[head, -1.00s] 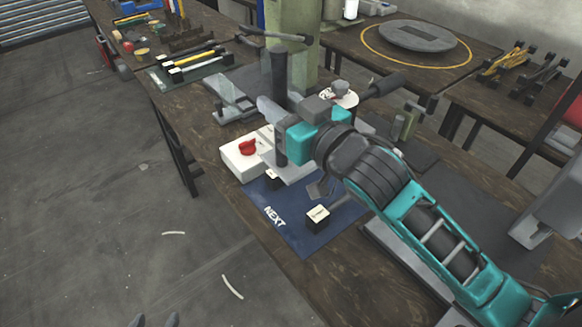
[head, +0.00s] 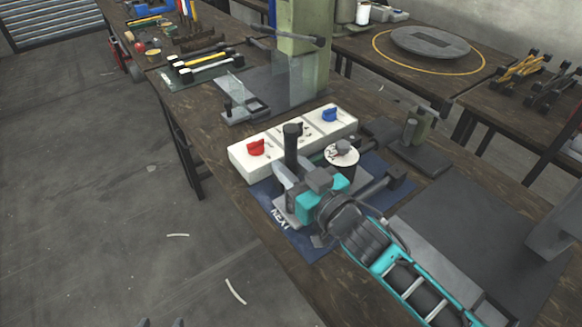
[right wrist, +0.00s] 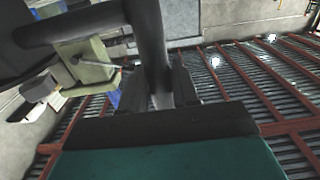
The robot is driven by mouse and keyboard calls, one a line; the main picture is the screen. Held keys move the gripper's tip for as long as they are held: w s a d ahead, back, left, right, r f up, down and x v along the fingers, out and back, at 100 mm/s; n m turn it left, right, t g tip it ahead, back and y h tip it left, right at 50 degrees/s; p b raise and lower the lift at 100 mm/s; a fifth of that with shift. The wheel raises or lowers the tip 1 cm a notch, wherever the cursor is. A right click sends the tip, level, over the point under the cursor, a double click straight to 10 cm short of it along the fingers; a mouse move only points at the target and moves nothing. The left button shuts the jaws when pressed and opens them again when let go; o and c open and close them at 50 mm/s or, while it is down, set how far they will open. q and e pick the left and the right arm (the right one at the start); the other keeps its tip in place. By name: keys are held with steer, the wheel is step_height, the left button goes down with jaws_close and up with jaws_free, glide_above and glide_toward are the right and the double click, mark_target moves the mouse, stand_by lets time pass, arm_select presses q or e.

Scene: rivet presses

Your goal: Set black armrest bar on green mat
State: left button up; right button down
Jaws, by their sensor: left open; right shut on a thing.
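The green mat (head: 178,82) lies at the back left of the long workbench. Several bars with white, yellow and black parts lie on it. My right gripper (head: 303,200) comes in from the lower right, over the blue "NEXT" mat (head: 290,243). It is shut on a black bar (head: 291,147), which also shows between the fingers in the right wrist view (right wrist: 150,45). Dark bar parts stick out upward and to the right; the gripper hides the middle. Contact with the mat cannot be told. My left gripper (head: 161,323) shows only fingertips at the bottom edge, apart and empty.
A white control box (head: 240,162) with red and blue knobs stands just behind my right gripper. Beyond it are a clear guard (head: 258,90) and a green column (head: 305,70). A round white-topped item (head: 341,154) stands close by.

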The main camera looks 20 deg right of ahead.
steer(key=shift+r, duration=0.15)
steer(key=shift+f, duration=0.2)
steer(key=c, duration=0.8)
jaws_free()
steer(key=shift+c, duration=0.2)
